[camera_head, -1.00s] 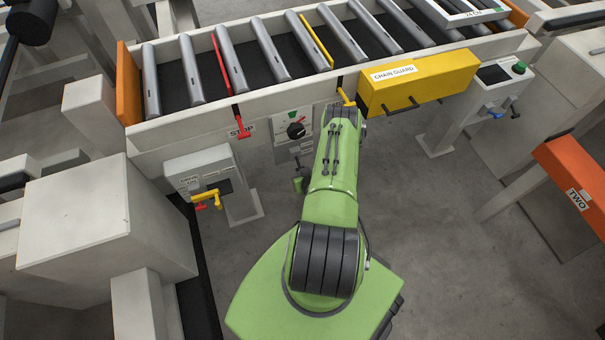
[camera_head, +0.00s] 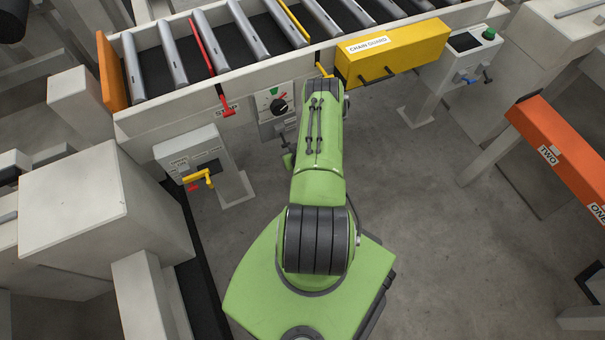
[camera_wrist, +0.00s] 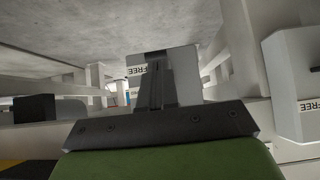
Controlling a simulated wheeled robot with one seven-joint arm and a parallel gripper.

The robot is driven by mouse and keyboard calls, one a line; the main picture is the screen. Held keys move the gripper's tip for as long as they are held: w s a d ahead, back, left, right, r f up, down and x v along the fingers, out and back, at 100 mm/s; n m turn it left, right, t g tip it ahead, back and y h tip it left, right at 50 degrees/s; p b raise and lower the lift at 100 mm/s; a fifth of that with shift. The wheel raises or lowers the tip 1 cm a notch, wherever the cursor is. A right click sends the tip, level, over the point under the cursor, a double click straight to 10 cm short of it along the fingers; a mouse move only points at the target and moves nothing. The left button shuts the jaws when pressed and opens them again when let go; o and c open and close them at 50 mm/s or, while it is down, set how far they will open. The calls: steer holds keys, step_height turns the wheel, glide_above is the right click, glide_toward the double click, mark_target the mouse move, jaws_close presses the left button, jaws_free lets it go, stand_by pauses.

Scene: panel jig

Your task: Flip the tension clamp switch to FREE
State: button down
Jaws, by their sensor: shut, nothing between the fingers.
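My gripper (camera_wrist: 157,90) is shut and empty in the wrist view, its dark fingers pointing at a pale box (camera_wrist: 182,75) with a FREE label (camera_wrist: 138,70). The fingers cover the middle of that box, so I cannot see a switch lever on it or tell whether they touch it. A second FREE label (camera_wrist: 310,104) is on a pale box (camera_wrist: 295,75) at the right. In the head view my green arm reaches toward the frame beside a dial panel (camera_head: 277,104); my gripper is hidden there. I cannot read a tension clamp label in either view.
A box with a yellow handle (camera_head: 200,178) stands left of the arm. A red STOP lever (camera_head: 226,106) hangs from the roller conveyor (camera_head: 170,122). The yellow chain guard (camera_head: 393,50) is at upper right, and an orange beam (camera_head: 560,150) at right. Floor right of my base is clear.

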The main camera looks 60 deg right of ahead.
steer(key=s+a+p, duration=0.4)
steer(key=s+p, duration=0.2)
steer(key=s, duration=0.2)
steer(key=shift+a+r, duration=0.3)
steer(key=shift+r, duration=0.05)
steer(key=shift+s, duration=0.15)
